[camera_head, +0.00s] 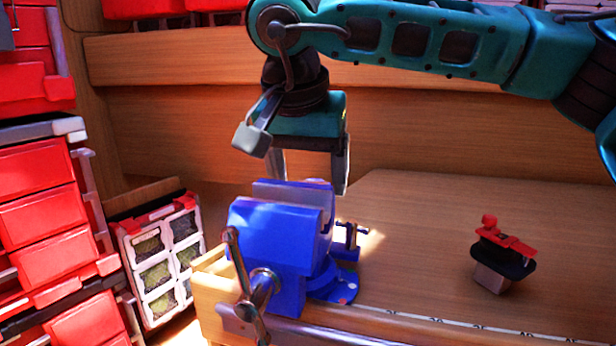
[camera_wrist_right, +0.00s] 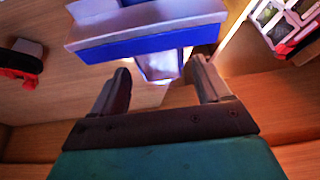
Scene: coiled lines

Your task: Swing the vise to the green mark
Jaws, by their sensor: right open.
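The blue vise (camera_head: 275,237) stands on the front left corner of the wooden bench, its screw and handle toward the front left. Its round base (camera_head: 340,286) carries small coloured dots. My left gripper is not in view.
A black and red object on a grey block (camera_head: 503,255) stands on the bench at right. A scale strip (camera_head: 470,329) runs along the front edge. Red drawers (camera_head: 45,220) and a compartment case (camera_head: 158,255) are at left. The middle of the bench is clear.

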